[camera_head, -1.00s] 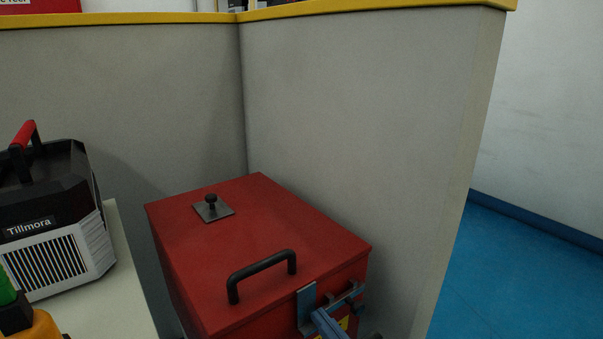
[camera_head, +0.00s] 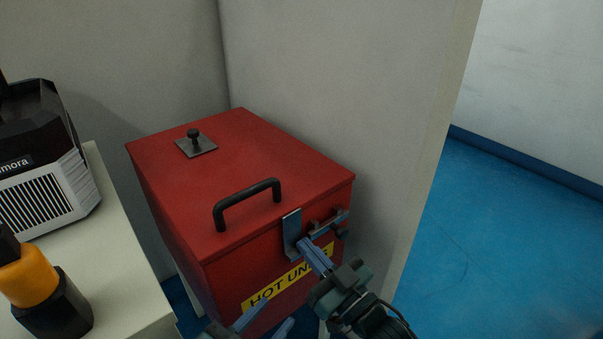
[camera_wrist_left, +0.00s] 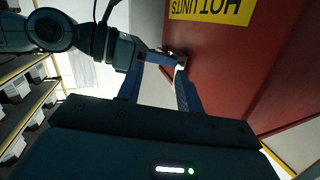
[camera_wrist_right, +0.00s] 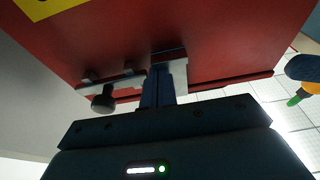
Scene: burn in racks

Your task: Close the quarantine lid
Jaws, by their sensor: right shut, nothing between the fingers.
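The red quarantine box (camera_head: 235,285) has a yellow "HOT UNITS" label (camera_head: 290,277) on its front. Its red lid (camera_head: 250,155) lies down flat on the box, with a black handle (camera_head: 248,203) and a small black knob on a plate (camera_head: 195,142). A grey metal latch plate (camera_head: 291,232) hangs over the front edge, beside a bolt (camera_head: 328,225). My right gripper (camera_head: 304,244) is shut with its fingertips at the latch plate; the right wrist view also shows the plate (camera_wrist_right: 180,76). My left gripper (camera_head: 277,313) is open and empty, low before the box front.
A grey partition wall (camera_head: 340,80) stands close behind and beside the box. At left, a white table (camera_head: 130,270) carries a black and white machine (camera_head: 45,165) and an orange and black object (camera_head: 30,280). Blue floor (camera_head: 500,250) is clear at right.

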